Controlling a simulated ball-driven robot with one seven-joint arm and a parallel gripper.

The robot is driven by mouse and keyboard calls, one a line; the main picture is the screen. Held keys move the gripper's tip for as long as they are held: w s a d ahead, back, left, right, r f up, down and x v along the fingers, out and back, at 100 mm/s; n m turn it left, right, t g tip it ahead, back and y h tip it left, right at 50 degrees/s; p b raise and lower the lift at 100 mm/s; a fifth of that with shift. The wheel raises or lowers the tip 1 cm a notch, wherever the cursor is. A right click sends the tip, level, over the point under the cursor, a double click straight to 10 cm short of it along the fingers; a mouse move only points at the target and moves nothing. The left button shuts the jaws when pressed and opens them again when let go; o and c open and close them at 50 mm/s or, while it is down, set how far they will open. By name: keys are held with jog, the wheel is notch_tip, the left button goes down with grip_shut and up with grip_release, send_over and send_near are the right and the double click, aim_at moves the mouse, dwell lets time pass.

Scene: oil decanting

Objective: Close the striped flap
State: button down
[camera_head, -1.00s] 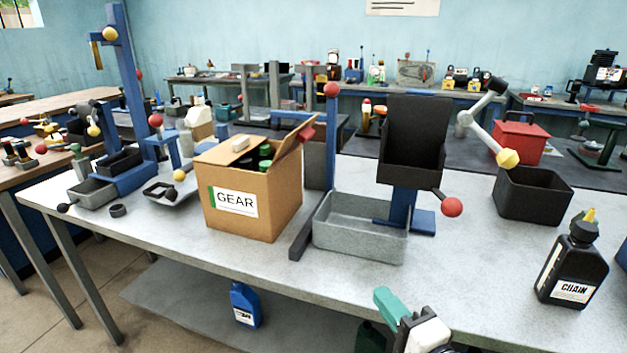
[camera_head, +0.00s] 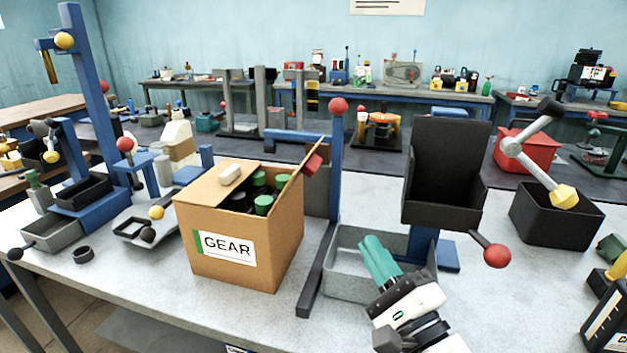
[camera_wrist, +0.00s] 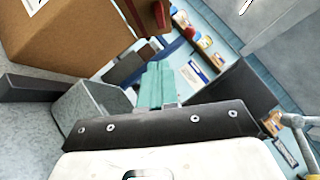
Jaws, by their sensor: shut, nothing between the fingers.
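The cardboard box (camera_head: 275,253) labelled GEAR stands on the grey bench. Its left flap (camera_head: 200,192) lies nearly flat over part of the opening and carries a pale block. Its right flap (camera_head: 297,172) stands open, tilted up and outward, with a red block (camera_head: 314,164) on its outer side. I cannot make out stripes on either flap. My gripper (camera_head: 377,252) has teal fingers, shut and empty, in front of the grey tray, right of the box and apart from it. The wrist view shows the fingers (camera_wrist: 157,78) and part of the box (camera_wrist: 70,38).
Green-capped bottles (camera_head: 263,204) stand in the box. A blue post with a red ball (camera_head: 338,105) rises close to the right flap. The grey tray (camera_head: 345,285) and a black tilted bin (camera_head: 445,165) stand to the right. A red-ended lever (camera_head: 497,256) juts forward.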

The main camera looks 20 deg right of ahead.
jog(key=p, duration=0.1)
send_near(305, 174)
jog(key=w+d, duration=0.3)
jog(key=d, duration=0.1)
jog(key=shift+w+a+r, duration=0.4)
jog(key=shift+w+a, duration=0.25)
jog(key=shift+w, duration=0.05)
jog(key=shift+w+a+r, duration=0.4)
jog(key=shift+w+a, duration=0.2)
jog(key=shift+w, duration=0.15)
jog(key=shift+r+p, duration=0.15)
jog(key=shift+p, duration=0.25)
